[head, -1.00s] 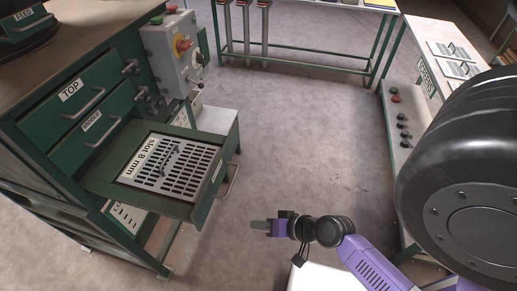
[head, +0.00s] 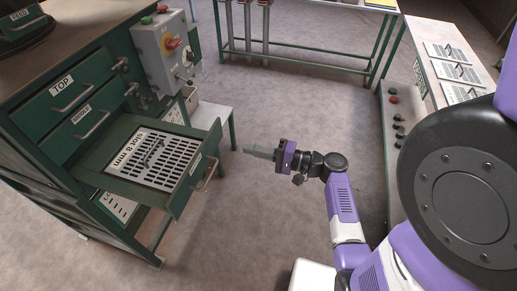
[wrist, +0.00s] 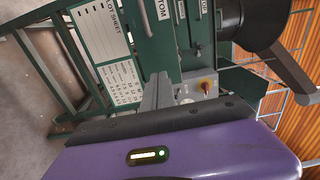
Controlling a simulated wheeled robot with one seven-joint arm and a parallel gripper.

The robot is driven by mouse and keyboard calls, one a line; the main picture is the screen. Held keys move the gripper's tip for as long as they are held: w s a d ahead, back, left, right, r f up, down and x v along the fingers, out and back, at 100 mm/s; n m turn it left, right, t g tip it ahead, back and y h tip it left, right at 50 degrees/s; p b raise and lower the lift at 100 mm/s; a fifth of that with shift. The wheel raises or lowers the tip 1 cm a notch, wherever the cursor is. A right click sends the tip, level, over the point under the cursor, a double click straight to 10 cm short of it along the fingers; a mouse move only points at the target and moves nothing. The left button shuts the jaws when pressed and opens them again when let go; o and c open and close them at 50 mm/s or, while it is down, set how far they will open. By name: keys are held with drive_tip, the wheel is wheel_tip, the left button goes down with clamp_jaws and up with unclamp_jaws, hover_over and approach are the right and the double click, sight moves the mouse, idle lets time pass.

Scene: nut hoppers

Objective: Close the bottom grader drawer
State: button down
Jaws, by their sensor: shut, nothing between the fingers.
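The green grader cabinet (head: 40,75) stands at the left, with its top drawer (head: 68,82) and middle drawer (head: 88,118) shut. The bottom grader drawer (head: 176,207) is pulled far out and holds a grey slotted screen labelled slot 8 mm (head: 155,160). Its bar handle (head: 207,176) is on the front face. My gripper (head: 250,150) is shut and empty, to the right of the drawer front and apart from it. In the wrist view its fingers (wrist: 155,90) point toward the drawer's green front with the BOTTOM label (wrist: 160,20), which shows sideways.
A grey control box (head: 160,45) with a red button is on the cabinet's right side. A low bench (head: 215,112) stands behind the drawer. A sloped console (head: 400,110) with buttons is at the right. The floor between is clear.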

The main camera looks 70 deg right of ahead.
sight(132, 126)
drive_tip(key=w+p, duration=0.1)
drive_tip(key=w, duration=0.3)
drive_tip(key=w+p, duration=0.1)
drive_tip(key=w, duration=0.4)
drive_tip(key=shift+w+a, duration=0.2)
drive_tip(key=shift+w, duration=0.1)
drive_tip(key=w+b, duration=0.6)
drive_tip(key=w, duration=0.5)
drive_tip(key=w+b, duration=0.7)
drive_tip(key=w, duration=0.5)
drive_tip(key=w+a+b, duration=0.1)
drive_tip(key=w+b, duration=0.5)
drive_tip(key=w, duration=0.5)
drive_tip(key=shift+w+a+f, duration=0.1)
drive_tip(key=shift+w+f, duration=0.05)
drive_tip(key=shift+f, duration=0.05)
drive_tip(key=shift+w+r+b, duration=0.15)
drive_tip(key=shift+w+b, duration=0.35)
drive_tip(key=shift+w, duration=0.05)
drive_tip(key=shift+w+a+r, duration=0.1)
drive_tip(key=shift+r, duration=0.2)
